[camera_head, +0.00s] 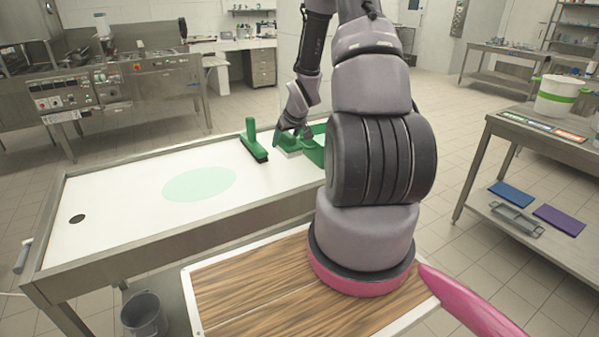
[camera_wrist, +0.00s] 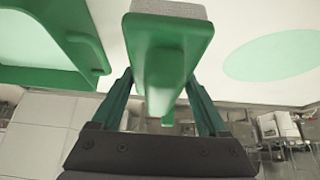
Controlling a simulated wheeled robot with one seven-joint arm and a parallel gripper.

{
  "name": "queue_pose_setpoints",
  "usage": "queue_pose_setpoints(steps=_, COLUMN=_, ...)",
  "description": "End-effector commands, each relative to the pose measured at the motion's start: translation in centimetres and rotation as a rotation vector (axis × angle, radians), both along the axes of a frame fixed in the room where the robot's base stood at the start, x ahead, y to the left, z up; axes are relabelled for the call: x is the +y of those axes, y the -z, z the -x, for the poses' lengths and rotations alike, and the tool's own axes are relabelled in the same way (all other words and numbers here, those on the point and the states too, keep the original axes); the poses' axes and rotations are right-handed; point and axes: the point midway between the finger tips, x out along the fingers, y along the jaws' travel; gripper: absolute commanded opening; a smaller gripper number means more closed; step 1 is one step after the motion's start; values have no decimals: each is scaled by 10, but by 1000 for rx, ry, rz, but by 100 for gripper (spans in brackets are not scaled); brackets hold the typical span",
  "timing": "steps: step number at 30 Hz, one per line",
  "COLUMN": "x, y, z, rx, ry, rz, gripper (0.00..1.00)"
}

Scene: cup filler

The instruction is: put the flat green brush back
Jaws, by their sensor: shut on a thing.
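My gripper (camera_head: 288,134) is shut on the flat green brush (camera_head: 289,144) near the far edge of the white table. In the wrist view my gripper (camera_wrist: 160,88) has one finger on each side of the green handle. The brush (camera_wrist: 170,32) has a flat green body with a pale grey pad or bristles at its far end. I cannot tell whether it touches the table. A green tray (camera_head: 314,152) lies just right of the brush, partly hidden by my arm. In the wrist view the tray (camera_wrist: 88,50) is at the left, apart from the brush.
A second green brush (camera_head: 252,140) with dark bristles stands left of my gripper. A pale green oval (camera_head: 199,184) marks the white table (camera_head: 110,190), whose left part is clear except for a dark hole (camera_head: 77,219). A grey bucket (camera_head: 144,314) stands below.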

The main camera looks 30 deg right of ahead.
Motion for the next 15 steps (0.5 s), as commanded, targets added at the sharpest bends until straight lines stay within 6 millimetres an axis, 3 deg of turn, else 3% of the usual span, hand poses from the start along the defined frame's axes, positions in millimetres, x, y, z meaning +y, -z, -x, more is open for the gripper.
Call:
queue_pose_setpoints(steps=9, x=0, y=49, z=3, rx=4, ry=1, rz=-2, gripper=25)
queue_pose_setpoints(steps=15, x=0, y=68, z=2, rx=4, ry=1, rz=-2, gripper=25)
